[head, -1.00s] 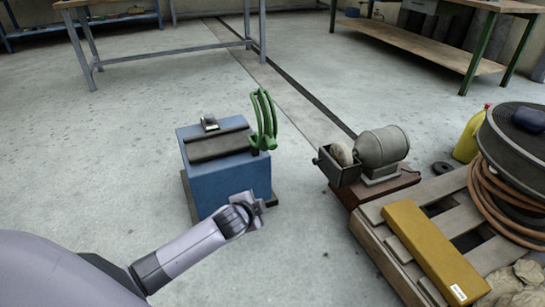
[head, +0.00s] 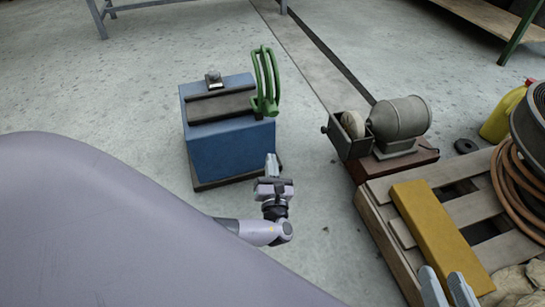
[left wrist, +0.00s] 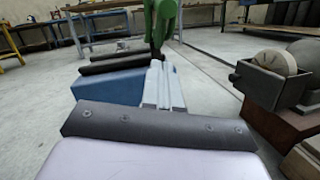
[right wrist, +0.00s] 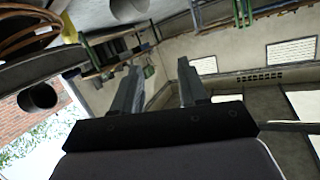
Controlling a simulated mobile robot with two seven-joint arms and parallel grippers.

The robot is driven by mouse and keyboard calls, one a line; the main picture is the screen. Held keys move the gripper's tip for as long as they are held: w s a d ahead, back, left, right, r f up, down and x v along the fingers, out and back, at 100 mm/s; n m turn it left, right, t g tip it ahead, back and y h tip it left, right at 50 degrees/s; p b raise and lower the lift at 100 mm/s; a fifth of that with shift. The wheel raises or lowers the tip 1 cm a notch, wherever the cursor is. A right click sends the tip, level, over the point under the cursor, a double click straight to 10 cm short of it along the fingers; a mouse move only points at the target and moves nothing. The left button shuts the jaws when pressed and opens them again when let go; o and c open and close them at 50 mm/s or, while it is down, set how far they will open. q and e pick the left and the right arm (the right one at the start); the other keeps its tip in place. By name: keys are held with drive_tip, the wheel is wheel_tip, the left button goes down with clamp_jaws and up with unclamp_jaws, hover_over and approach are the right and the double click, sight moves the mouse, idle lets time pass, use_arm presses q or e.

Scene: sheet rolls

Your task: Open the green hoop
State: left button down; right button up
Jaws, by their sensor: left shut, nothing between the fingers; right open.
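The green hoop (head: 267,82) stands upright at the right end of the top of a blue box-like machine (head: 232,150). It also shows in the left wrist view (left wrist: 160,20), straight ahead, its upper part cut off by the frame. My left gripper (head: 271,162) is shut and empty, in front of the machine's right front corner and below the hoop, apart from it. Its closed fingers also show in the left wrist view (left wrist: 160,75). My right gripper (head: 448,285) is open and empty at the bottom right, over the pallet; its spread fingers show in the right wrist view (right wrist: 158,88).
Right of the machine, a grey grinder (head: 398,120) stands on a brown base. A wooden pallet (head: 385,235) bears a yellow bar (head: 438,232) and a coiled hose (head: 512,185). A yellow bottle (head: 500,118) stands behind.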

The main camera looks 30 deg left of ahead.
use_arm(q)
drive_tip(key=w+a+r+b, duration=0.2)
drive_tip(key=w+a+r, duration=0.2)
drive_tip(key=w, duration=0.4)
drive_tip(key=shift+a+r, duration=0.2)
drive_tip(key=shift+a, duration=0.5)
use_arm(e)
drive_tip(key=shift+s+d+r+n+t+h, duration=0.3)
drive_tip(key=shift+s+d+n+t, duration=0.2)
drive_tip(key=shift+d+t, duration=0.25)
